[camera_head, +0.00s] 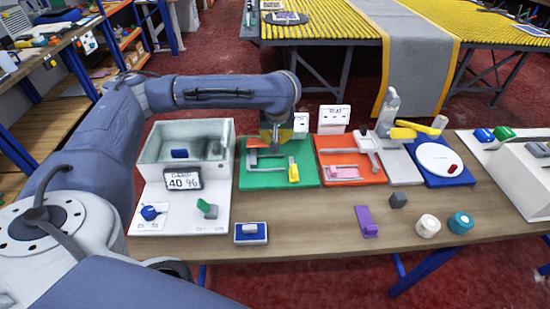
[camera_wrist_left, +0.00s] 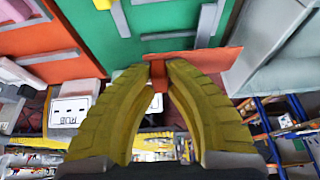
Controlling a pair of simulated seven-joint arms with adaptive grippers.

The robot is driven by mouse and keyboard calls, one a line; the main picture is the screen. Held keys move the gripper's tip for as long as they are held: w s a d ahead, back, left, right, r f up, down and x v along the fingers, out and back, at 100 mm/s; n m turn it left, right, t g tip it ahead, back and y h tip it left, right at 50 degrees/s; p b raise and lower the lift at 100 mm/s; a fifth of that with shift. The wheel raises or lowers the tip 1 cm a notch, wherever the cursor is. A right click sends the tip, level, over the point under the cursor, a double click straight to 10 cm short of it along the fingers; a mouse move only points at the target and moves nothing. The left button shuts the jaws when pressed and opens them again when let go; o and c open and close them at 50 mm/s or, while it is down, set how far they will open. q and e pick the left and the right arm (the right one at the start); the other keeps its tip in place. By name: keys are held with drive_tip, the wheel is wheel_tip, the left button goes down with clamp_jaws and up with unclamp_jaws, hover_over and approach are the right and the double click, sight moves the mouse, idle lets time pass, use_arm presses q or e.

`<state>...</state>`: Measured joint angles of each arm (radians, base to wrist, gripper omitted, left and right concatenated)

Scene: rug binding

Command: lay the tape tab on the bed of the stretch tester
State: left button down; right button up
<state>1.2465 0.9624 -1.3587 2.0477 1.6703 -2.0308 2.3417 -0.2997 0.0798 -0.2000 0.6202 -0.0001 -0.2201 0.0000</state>
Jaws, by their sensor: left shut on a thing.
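My left gripper (camera_head: 276,138) is over the back part of the green stretch tester (camera_head: 250,181), pointing down. In the left wrist view its yellow fingers (camera_wrist_left: 158,68) are closed on the orange-red tape tab (camera_wrist_left: 158,77). The tab's flat strip reaches sideways past the fingertips. In the head view a bit of the tab (camera_head: 256,142) shows beside the fingers. The green base (camera_wrist_left: 155,25) has grey rails and a yellow block (camera_head: 293,172). I cannot tell whether the tab touches the bed. My right gripper is not in view.
A grey open tank (camera_head: 152,157) stands left of the tester. An orange station (camera_head: 340,182) with a pink piece stands to the right, and small white sign boxes (camera_head: 333,118) behind. A purple piece (camera_head: 366,222) lies in front.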

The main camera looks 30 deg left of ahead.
sight(275, 161)
use_arm(q)
drive_tip(key=shift+f, duration=4.8)
drive_tip(key=shift+f, duration=0.1)
drive_tip(key=c, duration=1.4)
unclamp_jaws()
drive_tip(key=shift+c, duration=0.2)
drive_tip(key=v, duration=1.2)
